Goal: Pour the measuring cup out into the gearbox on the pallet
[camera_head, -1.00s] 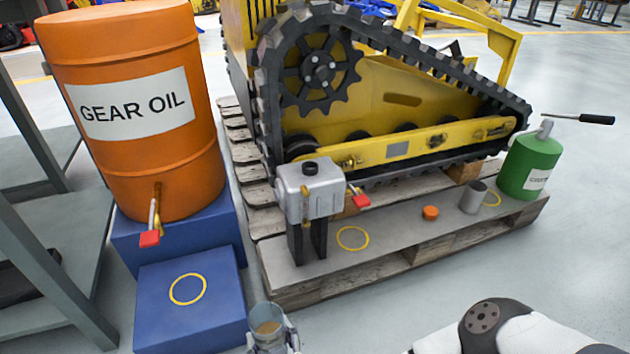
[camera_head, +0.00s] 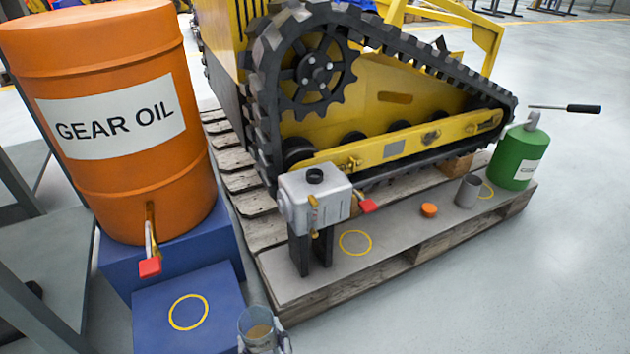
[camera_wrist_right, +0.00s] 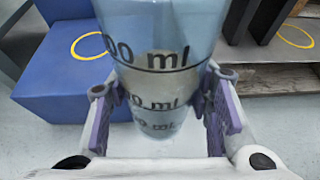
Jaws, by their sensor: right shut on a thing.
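The measuring cup (camera_head: 257,325) is clear with brownish liquid in its lower part and stands at the bottom edge of the head view. My right gripper (camera_head: 264,347) is shut on it; in the right wrist view its two purple-lined fingers (camera_wrist_right: 160,118) hold the cup (camera_wrist_right: 162,75) from both sides, and its ml marks show. The gearbox (camera_head: 318,200) is a grey metal box on black legs on the pallet (camera_head: 290,284), with a dark opening on top and a red-handled valve on its right side. The cup is in front of and below the gearbox, apart from it. My left gripper is not in view.
An orange gear oil drum (camera_head: 110,120) with a red-handled tap stands on a blue block (camera_head: 190,305) at left. A yellow tracked carrier (camera_head: 380,100) fills the back. An orange cap (camera_head: 429,210), grey cup (camera_head: 468,191) and green oil can (camera_head: 518,155) stand right on the pallet.

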